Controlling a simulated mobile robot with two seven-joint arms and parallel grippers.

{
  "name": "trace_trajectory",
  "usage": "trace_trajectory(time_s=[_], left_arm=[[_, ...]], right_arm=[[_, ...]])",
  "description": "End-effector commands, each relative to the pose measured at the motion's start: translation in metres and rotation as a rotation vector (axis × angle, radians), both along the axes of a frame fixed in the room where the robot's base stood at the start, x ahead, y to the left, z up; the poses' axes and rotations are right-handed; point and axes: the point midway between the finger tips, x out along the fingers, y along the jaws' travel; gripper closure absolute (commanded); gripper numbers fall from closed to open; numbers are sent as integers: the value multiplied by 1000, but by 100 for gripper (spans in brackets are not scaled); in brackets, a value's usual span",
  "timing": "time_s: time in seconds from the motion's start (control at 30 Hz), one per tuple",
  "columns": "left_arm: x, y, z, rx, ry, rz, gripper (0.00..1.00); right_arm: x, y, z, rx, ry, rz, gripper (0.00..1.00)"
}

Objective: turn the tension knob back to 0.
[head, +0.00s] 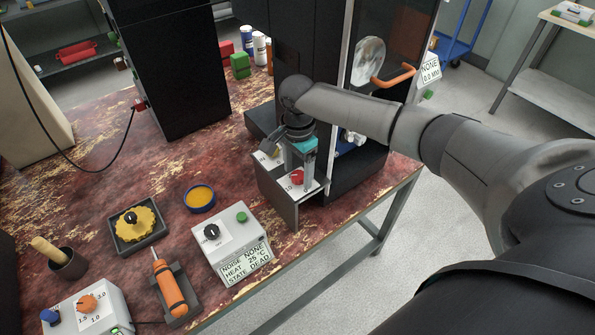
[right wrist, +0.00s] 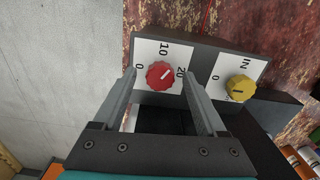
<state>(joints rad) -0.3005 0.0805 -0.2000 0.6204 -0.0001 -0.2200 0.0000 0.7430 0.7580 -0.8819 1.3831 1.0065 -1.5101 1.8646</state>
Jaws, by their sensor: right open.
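The red knob (head: 297,177) is on the white-faced front of a small grey box at the foot of the tall black machine. In the right wrist view the red knob (right wrist: 159,76) has a dial marked 0, 10 and 20. Its pale pointer mark aims up and right, seemingly between 10 and 20. My right gripper (head: 299,166) points down over it, open. In the wrist view the fingers of this gripper (right wrist: 160,80) stand on either side of the knob, with gaps; contact is not visible. My left gripper is not in view.
A yellow knob (right wrist: 240,89) marked 0 and IN sits beside the red one. A grey control box (head: 229,246) with a black knob and green button stands to the left, near a yellow handwheel (head: 137,225) and an orange-handled tool (head: 168,288). The table edge is close.

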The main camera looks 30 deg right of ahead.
Motion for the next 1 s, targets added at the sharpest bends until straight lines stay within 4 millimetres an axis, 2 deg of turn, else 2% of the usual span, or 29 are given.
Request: trace_trajectory(time_s=[0.23, 0.9, 1.0], left_arm=[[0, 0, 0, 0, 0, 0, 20], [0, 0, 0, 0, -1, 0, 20], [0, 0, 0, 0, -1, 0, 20]], right_arm=[[0, 0, -1, 0, 0, 1, 26], [0, 0, 0, 1, 0, 1, 100], [0, 0, 0, 1, 1, 1, 100]])
